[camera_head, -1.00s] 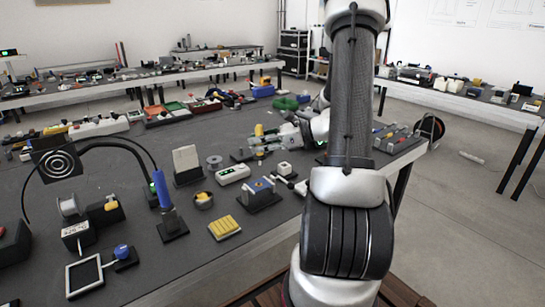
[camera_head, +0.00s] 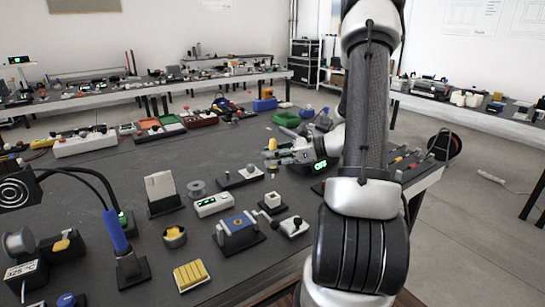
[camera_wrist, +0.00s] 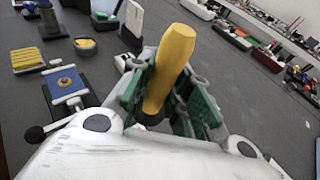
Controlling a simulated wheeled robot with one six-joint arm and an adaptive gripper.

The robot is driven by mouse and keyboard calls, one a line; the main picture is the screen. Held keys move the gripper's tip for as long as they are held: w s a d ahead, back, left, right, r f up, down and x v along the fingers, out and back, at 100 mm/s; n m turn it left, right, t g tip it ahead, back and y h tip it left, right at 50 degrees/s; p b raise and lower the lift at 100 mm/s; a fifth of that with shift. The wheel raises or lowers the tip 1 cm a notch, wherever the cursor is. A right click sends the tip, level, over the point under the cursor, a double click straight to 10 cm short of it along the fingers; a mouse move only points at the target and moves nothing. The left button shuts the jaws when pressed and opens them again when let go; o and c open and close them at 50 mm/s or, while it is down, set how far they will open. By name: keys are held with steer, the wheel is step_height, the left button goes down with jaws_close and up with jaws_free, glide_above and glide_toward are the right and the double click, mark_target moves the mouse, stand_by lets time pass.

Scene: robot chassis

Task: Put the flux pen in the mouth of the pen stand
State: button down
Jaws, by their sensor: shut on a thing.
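The flux pen, a thick yellow stick (camera_wrist: 170,68), stands up between the green-padded fingers of my gripper (camera_wrist: 168,100) in the wrist view. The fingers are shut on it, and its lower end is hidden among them. In the head view my gripper (camera_head: 270,157) is above the dark table, with the yellow pen top (camera_head: 272,144) showing at the fingertips. I cannot tell for certain which thing is the pen stand. A small white block on a dark base (camera_head: 272,201) stands nearer the camera than my gripper, apart from it.
On the dark table (camera_head: 120,178) stand a blue-topped fixture (camera_head: 238,228), a green-lit white box (camera_head: 213,205), a tilted white block (camera_head: 160,188), a yellow ribbed pad (camera_head: 190,275) and a blue-handled iron (camera_head: 115,230). Coloured bins (camera_head: 199,119) lie farther back. Bare table shows at left centre.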

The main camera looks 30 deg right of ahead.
mark_target(273, 170)
steer(key=shift+f, duration=2.9)
steer(key=shift+f, duration=2.05)
steer(key=c, duration=1.3)
jaws_free()
steer(key=shift+o, duration=0.2)
steer(key=v, duration=1.2)
